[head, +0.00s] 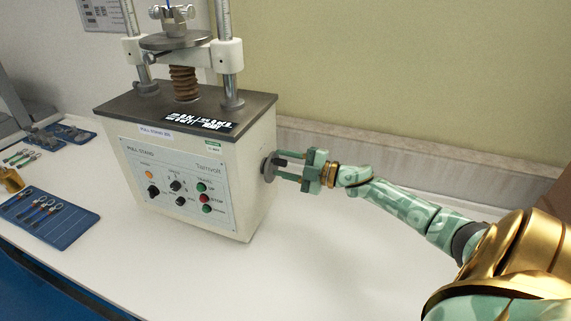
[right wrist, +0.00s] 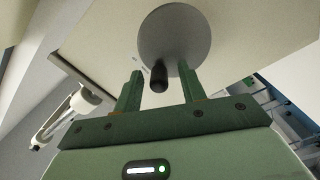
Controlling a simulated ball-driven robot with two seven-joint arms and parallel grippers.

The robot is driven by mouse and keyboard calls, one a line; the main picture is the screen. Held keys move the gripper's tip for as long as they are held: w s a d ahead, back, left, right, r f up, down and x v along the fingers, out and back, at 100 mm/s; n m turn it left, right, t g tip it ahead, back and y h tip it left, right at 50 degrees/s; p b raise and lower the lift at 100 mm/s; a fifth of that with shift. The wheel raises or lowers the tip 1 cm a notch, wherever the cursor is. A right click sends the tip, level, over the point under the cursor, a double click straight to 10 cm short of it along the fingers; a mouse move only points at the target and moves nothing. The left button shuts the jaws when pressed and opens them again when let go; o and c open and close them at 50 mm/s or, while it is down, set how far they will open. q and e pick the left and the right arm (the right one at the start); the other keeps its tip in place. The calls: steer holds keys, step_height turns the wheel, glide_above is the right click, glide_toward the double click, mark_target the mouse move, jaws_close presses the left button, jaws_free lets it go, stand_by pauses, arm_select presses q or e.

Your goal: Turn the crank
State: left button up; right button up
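The crank (head: 268,170) is a grey disc on the right side of the white testing machine (head: 190,180). In the right wrist view the disc (right wrist: 175,35) carries a short black handle (right wrist: 159,78) that points toward my gripper. My right gripper (head: 285,167) reaches in from the right at the disc. In the right wrist view its two green fingers (right wrist: 160,90) are apart, with the handle between them. Gaps show on both sides of the handle, so the fingers are not closed on it. My left gripper is not in view.
A black top plate (head: 200,105) with columns and a screw stands on the machine. Buttons and knobs (head: 180,192) are on its front. A blue tray (head: 45,218) with small tools lies at the left. The white table (head: 330,260) is clear at the right front.

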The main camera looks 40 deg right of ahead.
steer(key=p+v, duration=0.2)
steer(key=v, duration=1.4)
steer(key=shift+s+d+p, duration=0.1)
steer(key=shift+s+p, duration=0.05)
steer(key=shift+p, duration=0.15)
